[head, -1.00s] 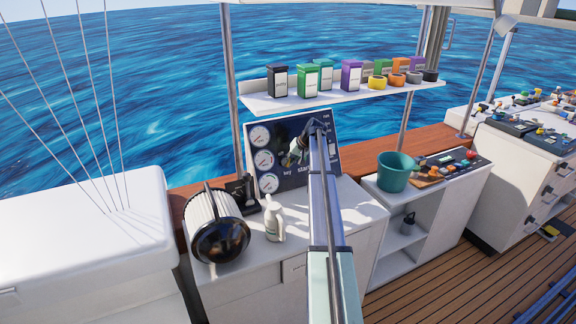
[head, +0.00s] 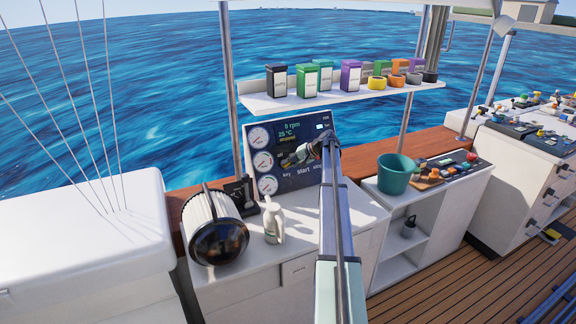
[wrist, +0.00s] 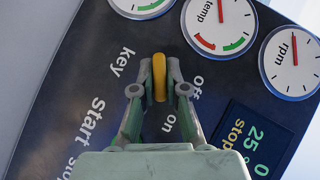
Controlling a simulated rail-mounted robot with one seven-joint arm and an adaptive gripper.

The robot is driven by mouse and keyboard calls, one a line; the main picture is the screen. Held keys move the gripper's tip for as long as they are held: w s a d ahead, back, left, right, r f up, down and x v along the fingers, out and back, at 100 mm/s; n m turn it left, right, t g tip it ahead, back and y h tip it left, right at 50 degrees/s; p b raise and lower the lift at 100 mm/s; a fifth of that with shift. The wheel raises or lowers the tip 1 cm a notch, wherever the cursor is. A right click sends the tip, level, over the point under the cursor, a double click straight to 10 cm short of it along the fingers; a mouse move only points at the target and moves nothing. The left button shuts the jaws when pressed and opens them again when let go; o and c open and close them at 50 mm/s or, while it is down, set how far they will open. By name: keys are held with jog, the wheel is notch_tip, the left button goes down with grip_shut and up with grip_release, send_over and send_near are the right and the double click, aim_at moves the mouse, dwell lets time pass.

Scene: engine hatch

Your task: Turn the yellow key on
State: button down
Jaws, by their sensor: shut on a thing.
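The yellow key (wrist: 159,77) shows in the wrist view between the two fingertips of my gripper (wrist: 159,89), which is shut on it. The key stands nearly upright in that picture, its lower end towards the word "on" (wrist: 168,123). The word "off" (wrist: 197,80) is to its right. The key sits on the dark engine panel (wrist: 75,80). In the head view my gripper (head: 284,161) is at the panel (head: 300,184), and it hides the key there. The panel's screen (head: 288,132) is lit and reads 0 rpm and 25 °C.
Round gauges (wrist: 293,62) line the panel's edge. A white spray bottle (head: 273,222) and a large black-and-white cylinder (head: 215,225) stand on the counter in front. A shelf (head: 340,97) with boxes and tape rolls hangs above. A green bucket (head: 395,174) stands at right.

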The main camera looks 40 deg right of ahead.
jog(key=c, duration=1.2)
grip_release()
jog(key=v, duration=1.2)
